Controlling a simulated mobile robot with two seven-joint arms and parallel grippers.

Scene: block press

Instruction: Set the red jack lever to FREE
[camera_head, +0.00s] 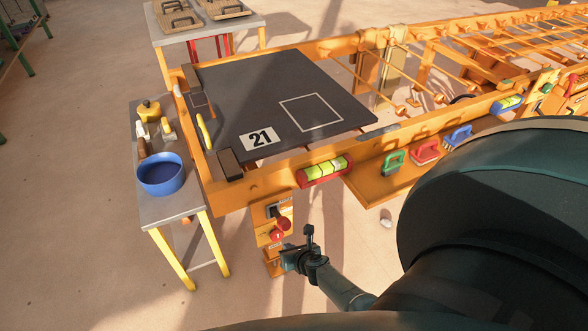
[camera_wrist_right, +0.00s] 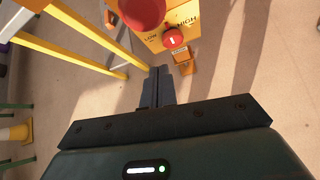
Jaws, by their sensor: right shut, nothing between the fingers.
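The jack's orange panel (camera_head: 268,216) hangs under the front corner of the orange frame. A red knob (camera_head: 283,222) stands out from it, with a second red round piece (camera_head: 277,236) bearing a white mark just below. In the right wrist view the large red knob (camera_wrist_right: 142,10) is cut by the top edge, and the marked red piece (camera_wrist_right: 173,39) sits on the orange plate by the words LOW and HIGH. A small label below it is too small to read surely. My right gripper (camera_wrist_right: 158,74) is shut and empty, just below the panel, apart from the red pieces. My left gripper is out of view.
A grey side table (camera_head: 180,207) with yellow legs and a blue bowl (camera_head: 162,176) stands left of the panel. A dark plate (camera_head: 240,95) marked 21 lies on the frame above. A level vial (camera_head: 325,171) and coloured clamps (camera_head: 425,152) line its front edge.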

